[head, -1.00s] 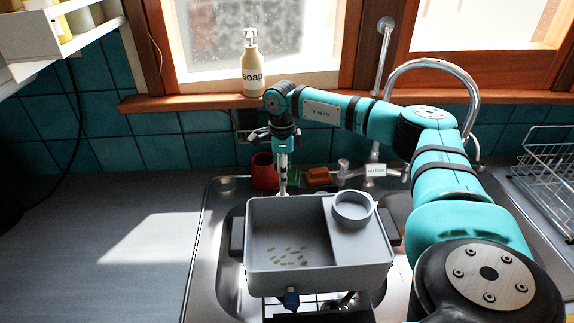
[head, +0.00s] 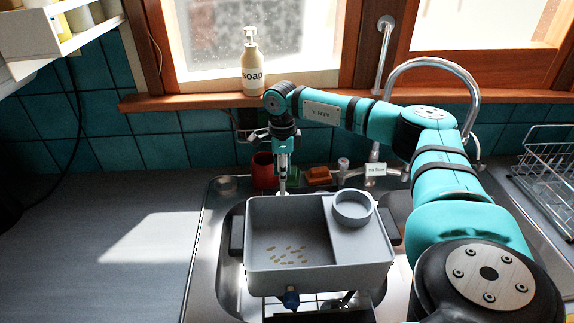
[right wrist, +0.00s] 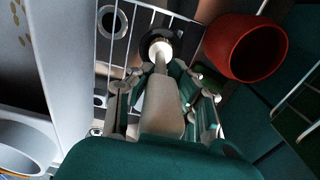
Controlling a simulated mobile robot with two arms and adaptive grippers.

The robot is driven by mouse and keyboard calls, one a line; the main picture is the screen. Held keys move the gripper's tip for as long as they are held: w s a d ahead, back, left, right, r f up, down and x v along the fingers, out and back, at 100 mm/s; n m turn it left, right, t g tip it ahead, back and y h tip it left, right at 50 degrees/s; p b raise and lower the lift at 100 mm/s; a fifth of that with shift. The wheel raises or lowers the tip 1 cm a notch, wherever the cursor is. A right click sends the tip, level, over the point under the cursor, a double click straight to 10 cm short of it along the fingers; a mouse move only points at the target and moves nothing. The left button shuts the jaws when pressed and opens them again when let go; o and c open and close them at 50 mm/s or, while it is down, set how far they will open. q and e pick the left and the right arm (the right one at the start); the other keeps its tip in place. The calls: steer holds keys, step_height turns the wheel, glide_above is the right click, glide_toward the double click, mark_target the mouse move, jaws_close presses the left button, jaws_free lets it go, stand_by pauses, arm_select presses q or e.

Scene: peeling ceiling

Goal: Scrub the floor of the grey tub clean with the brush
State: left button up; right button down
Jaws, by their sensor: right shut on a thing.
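The grey tub (head: 318,278) stands over the sink, with several small yellowish specks (head: 289,256) on its floor. A round cup-like compartment (head: 352,222) sits on its right part. My right gripper (head: 283,163) is behind the tub's back wall, pointing down. It is shut on the brush (right wrist: 163,105), whose pale handle shows between the fingers in the right wrist view. The brush's round head (right wrist: 160,48) is beyond the fingertips, outside the tub and beside its wall. In the head view the brush's lower end is hidden behind the tub. My left gripper is not in view.
A red pot (head: 262,171) stands close beside the brush, behind the tub. An orange-brown block (head: 318,176) and the tap (head: 376,170) are to its right. A soap bottle (head: 250,65) stands on the sill. The left counter (head: 95,280) is clear.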

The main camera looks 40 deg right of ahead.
steer(key=shift+r, duration=0.1)
steer(key=shift+r+p, duration=2.35)
steer(key=shift+r, duration=0.65)
